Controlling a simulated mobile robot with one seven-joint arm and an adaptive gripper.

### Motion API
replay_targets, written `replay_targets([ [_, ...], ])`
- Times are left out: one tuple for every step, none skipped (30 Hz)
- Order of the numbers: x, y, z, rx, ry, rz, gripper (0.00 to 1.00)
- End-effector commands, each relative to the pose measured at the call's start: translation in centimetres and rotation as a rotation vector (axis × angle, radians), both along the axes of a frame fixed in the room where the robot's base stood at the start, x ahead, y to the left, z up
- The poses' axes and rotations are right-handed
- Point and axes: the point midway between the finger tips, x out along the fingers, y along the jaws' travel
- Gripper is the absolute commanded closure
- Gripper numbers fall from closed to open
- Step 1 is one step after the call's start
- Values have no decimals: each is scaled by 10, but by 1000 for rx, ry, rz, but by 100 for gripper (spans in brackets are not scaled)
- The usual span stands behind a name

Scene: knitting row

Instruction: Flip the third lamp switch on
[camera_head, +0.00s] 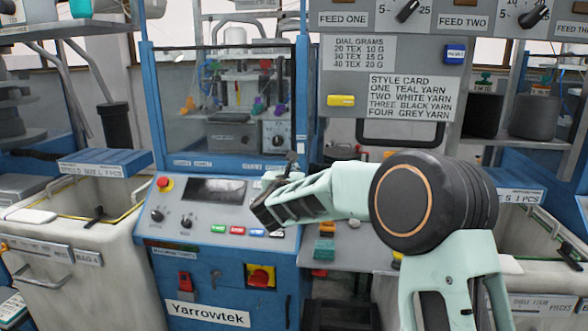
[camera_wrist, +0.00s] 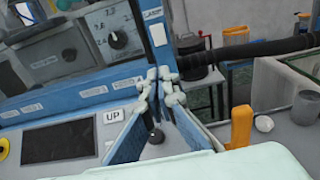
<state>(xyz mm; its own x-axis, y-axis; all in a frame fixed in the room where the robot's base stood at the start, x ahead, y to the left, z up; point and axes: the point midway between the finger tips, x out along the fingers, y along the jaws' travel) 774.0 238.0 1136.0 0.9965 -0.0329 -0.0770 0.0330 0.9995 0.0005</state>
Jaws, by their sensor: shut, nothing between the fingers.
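I cannot pick out a row of lamp switches in either view. The knitting machine's sloping grey panel (camera_head: 213,208) has a dark screen, two black knobs and a row of small coloured buttons (camera_head: 237,231). My gripper (camera_head: 268,200) is over the right end of this panel and hides part of it. In the wrist view, my gripper's fingers (camera_wrist: 160,85) are together and empty. A small black knob (camera_wrist: 155,134) shows between the finger links, and a white label reading UP (camera_wrist: 114,116) is to their left. I cannot tell whether the fingers touch anything.
A red stop button (camera_head: 165,184) is at the panel's left end. A red rotary switch (camera_head: 260,276) is on the blue front. A pale bin (camera_head: 90,247) stands left. A yellow block (camera_head: 341,101) and a blue block (camera_head: 454,54) are on the grey board above my arm.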

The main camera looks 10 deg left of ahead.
Motion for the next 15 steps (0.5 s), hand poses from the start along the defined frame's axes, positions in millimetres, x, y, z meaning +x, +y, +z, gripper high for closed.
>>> replay_targets([
  [-10,0,-2,-2,-1,2,100],
  [-16,1,-4,-2,0,2,100],
  [-22,1,-4,-1,-2,2,100],
  [-27,1,-5,-1,-2,2,100],
  [-31,2,-6,-2,-1,2,100],
  [-37,2,-6,-1,-1,2,100],
  [-41,2,-7,-1,-1,2,100],
  [-44,2,-7,0,-1,1,100],
  [-48,2,-8,0,-1,1,100],
  [-50,2,-8,0,-1,1,100],
  [-52,2,-8,1,0,1,100],
  [-54,2,-9,1,0,1,100],
  [-55,2,-9,0,0,1,100],
  [-56,2,-9,0,0,1,100],
  [-57,2,-9,0,1,1,100],
])
